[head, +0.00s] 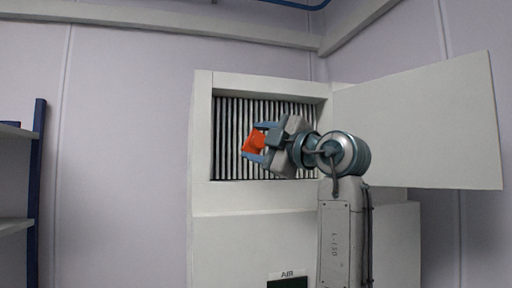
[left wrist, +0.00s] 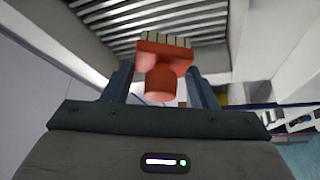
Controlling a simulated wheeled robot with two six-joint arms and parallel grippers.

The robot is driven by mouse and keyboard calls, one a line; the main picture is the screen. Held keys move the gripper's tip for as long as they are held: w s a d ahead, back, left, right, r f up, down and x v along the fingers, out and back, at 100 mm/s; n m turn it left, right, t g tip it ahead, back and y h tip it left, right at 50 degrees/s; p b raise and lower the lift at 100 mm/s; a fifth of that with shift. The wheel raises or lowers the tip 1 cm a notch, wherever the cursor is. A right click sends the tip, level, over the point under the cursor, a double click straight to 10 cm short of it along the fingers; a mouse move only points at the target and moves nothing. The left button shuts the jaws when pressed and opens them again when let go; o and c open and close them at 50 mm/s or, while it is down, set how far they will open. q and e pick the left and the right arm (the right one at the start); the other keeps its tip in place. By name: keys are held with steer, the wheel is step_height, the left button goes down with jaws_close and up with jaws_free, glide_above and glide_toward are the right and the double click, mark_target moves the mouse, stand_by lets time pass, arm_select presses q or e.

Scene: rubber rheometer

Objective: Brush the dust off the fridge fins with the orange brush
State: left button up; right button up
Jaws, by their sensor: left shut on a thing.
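The orange brush (head: 253,143) is held in my left gripper (head: 264,144), in front of the fridge fins (head: 232,120). In the left wrist view the brush (left wrist: 162,58) sits between the two fingers of my left gripper (left wrist: 160,88), with its pale bristles pointing up toward the fins (left wrist: 160,16). I cannot tell whether the bristles touch the fins. The fins are dark and light vertical slats in a recess of the white fridge (head: 202,150). My arm and gripper hide part of the lower right of the fins. No dust can be made out. My right gripper is not in view.
A white door panel (head: 420,120) stands open to the right of the recess. A dark blue shelf unit (head: 36,190) stands at the far left. An AIR label (head: 288,274) is low on the fridge. The space left of the fridge is clear.

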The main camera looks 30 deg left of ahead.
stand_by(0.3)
arm_select(q)
steer(key=shift+s+d+f+b, duration=0.1)
steer(key=shift+s+d+b, duration=0.35)
steer(key=shift+s+d, duration=0.55)
steer(key=shift+d, duration=0.3)
steer(key=shift+a, duration=0.1)
steer(key=shift+a, duration=0.1)
